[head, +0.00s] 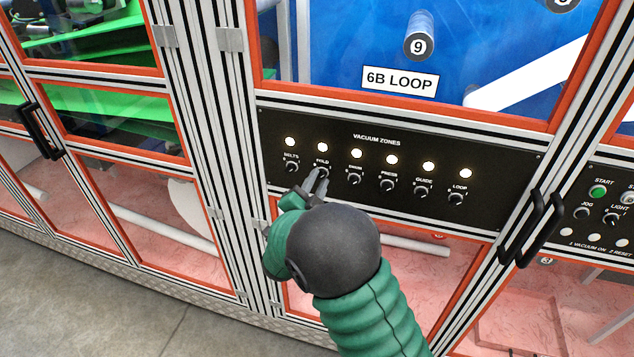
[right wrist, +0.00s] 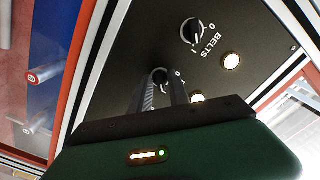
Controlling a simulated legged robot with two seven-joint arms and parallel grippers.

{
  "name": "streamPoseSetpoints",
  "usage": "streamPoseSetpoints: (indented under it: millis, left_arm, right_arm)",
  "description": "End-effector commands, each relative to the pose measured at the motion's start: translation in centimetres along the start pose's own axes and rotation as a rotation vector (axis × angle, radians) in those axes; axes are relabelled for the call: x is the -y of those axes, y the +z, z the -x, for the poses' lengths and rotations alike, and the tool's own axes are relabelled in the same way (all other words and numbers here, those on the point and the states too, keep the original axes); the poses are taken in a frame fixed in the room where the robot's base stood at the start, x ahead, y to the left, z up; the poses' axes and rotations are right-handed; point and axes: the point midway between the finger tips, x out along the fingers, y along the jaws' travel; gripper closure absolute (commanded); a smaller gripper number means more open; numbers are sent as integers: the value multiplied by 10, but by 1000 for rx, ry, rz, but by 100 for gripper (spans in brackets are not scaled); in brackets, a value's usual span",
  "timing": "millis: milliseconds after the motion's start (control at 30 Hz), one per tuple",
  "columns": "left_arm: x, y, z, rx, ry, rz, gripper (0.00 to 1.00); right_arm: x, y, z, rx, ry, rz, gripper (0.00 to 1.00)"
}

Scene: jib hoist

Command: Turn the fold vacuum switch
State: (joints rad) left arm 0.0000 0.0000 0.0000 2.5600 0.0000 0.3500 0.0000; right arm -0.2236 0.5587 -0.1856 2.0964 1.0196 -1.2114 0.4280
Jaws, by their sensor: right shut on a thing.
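The black vacuum zones panel (head: 480,215) carries a row of several small knobs, each with a label and a lit lamp above it. The fold vacuum switch is the second knob from the left; in the head view the fingers mostly cover it. In the right wrist view the fold knob (right wrist: 160,75) sits between the two fingers. My right gripper (head: 317,180) is shut on this knob, reaching it from below. The knob's pointer direction is too small to tell. My left gripper is not in view.
The belts knob (head: 291,167) is close on the left; it also shows in the right wrist view (right wrist: 191,32). The third knob (head: 356,179) is close on the right. Black door handles (head: 533,228) stick out farther right. Another panel with a green start button (head: 598,192) lies beyond.

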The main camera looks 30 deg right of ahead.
Motion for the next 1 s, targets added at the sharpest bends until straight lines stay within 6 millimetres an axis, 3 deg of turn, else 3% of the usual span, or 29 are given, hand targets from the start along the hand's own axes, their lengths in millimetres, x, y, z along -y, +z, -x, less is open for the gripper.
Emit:
streamPoseSetpoints:
  millis: [467,1000]
  left_arm:
    - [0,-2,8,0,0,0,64]
    - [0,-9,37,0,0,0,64]
  right_arm:
    - [0,-1,1,1,3,141,100]
    - [0,-2,1,2,2,631,100]
